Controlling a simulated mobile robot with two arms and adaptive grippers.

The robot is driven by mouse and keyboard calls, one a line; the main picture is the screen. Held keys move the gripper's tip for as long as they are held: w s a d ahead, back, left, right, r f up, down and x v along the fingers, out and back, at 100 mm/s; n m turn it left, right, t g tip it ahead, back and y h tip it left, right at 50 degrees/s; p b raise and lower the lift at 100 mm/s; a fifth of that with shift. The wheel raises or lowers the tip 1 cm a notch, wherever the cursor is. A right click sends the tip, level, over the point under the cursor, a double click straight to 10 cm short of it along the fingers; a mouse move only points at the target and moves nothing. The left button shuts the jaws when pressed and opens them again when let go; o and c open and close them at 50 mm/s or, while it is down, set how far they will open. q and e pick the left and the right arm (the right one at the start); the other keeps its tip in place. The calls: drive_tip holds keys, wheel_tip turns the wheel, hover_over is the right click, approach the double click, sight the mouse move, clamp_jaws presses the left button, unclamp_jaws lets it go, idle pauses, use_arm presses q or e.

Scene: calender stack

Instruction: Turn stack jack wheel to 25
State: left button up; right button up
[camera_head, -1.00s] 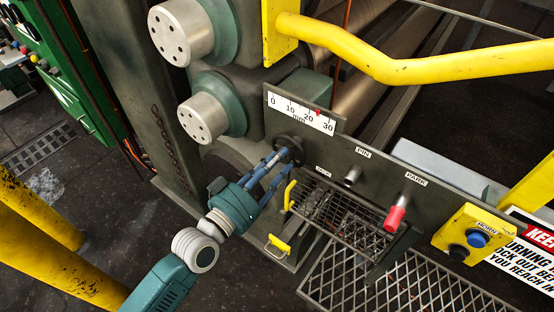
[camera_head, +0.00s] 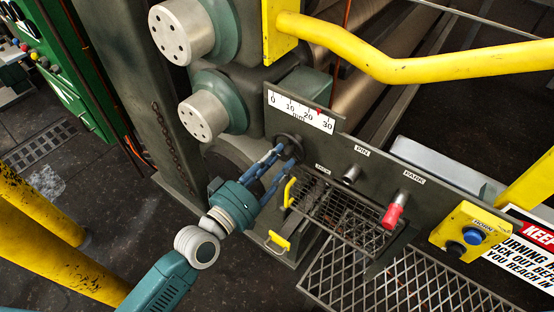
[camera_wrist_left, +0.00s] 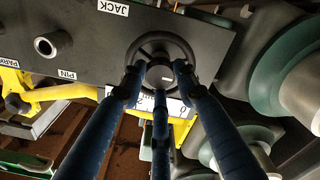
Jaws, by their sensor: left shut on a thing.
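The jack wheel (camera_wrist_left: 160,37) is a small dark handwheel on the grey panel, beside the JACK label (camera_wrist_left: 113,7) in the left wrist view. In the head view it (camera_head: 292,143) is partly hidden by my fingers. My left gripper (camera_head: 281,152) is shut on it; in the left wrist view its blue fingers (camera_wrist_left: 158,76) reach around the hub. The white mm scale (camera_head: 298,112) above runs from 0 to 30. Its red pointer (camera_head: 319,111) stands between 20 and 30, near 25. My right gripper is not in view.
A wire basket (camera_head: 345,217) hangs below. A yellow rail (camera_head: 400,68) crosses above. A yellow button box (camera_head: 472,232) is at the right.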

use_arm(q)
drive_tip(key=o, duration=1.2)
drive_tip(key=shift+a, duration=0.1)
drive_tip(key=v, duration=1.2)
